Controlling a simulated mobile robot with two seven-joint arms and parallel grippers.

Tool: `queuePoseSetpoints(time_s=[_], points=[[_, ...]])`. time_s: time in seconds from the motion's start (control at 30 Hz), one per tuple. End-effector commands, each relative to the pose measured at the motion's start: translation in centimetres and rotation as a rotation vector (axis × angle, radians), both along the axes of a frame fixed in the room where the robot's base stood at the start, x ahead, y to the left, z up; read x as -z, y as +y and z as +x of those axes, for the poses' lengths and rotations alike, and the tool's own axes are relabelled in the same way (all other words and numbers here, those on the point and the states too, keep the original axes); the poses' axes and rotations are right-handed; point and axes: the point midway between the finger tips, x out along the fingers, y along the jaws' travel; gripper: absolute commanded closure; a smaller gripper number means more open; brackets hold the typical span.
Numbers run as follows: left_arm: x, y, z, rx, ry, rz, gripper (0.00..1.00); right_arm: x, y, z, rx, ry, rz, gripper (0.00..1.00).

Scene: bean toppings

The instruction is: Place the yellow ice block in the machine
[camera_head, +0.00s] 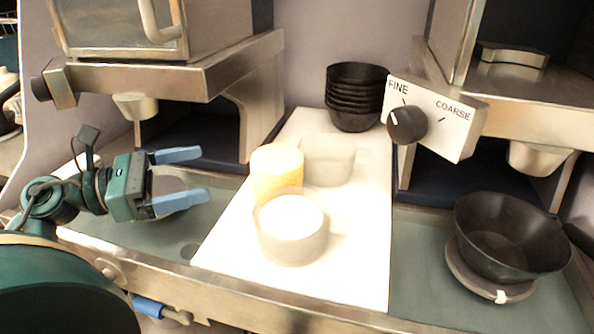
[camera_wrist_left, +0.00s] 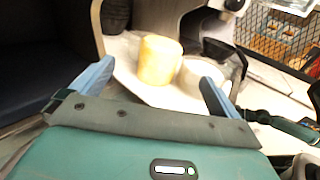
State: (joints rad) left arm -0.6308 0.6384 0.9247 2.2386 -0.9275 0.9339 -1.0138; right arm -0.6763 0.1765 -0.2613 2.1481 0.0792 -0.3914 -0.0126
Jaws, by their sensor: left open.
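The yellow ice block (camera_head: 277,170) stands on a white board, behind and partly overlapped by a clear cup with a white block (camera_head: 291,218). It also shows in the left wrist view (camera_wrist_left: 158,58), ahead between my fingers. My left gripper (camera_head: 206,174) is open and empty, to the left of the yellow block and apart from it, fingers pointing right. One machine (camera_head: 220,66) stands at the back left. Another machine (camera_head: 455,112), with a FINE/COARSE dial, stands at the right. My right gripper is not seen.
A translucent cup (camera_head: 328,160) stands just right of the yellow block on the white board (camera_head: 350,255). A stack of black bowls (camera_head: 357,95) is behind. A black bowl (camera_head: 512,235) sits on a round base (camera_head: 480,285) at the right. The board's front right is clear.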

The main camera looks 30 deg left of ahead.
Motion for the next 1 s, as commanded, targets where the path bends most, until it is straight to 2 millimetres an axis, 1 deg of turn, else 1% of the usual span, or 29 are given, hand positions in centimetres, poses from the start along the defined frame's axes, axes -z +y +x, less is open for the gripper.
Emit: queuePoseSetpoints(time_s=[0.07,0.3,0.4,0.67,0.87,1.0], points=[[-0.2,-0.6,0.7,0.004,-0.001,0.002,0.0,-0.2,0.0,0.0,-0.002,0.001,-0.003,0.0],[-0.3,-3.6,4.0,0.006,0.0,0.004,0.0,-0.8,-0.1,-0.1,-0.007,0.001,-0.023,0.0],[-0.3,-4.4,5.1,0.004,-0.001,0.002,0.0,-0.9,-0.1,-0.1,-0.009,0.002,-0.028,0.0],[-0.2,-5.5,6.2,0.003,0.0,0.001,0.0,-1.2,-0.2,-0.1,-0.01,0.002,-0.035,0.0],[-0.6,-7.4,7.9,0.004,-0.001,0.003,0.0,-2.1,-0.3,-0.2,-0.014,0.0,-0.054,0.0],[-0.5,-8.4,9.0,0.004,-0.003,0.002,0.0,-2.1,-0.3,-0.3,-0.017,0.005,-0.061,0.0]])
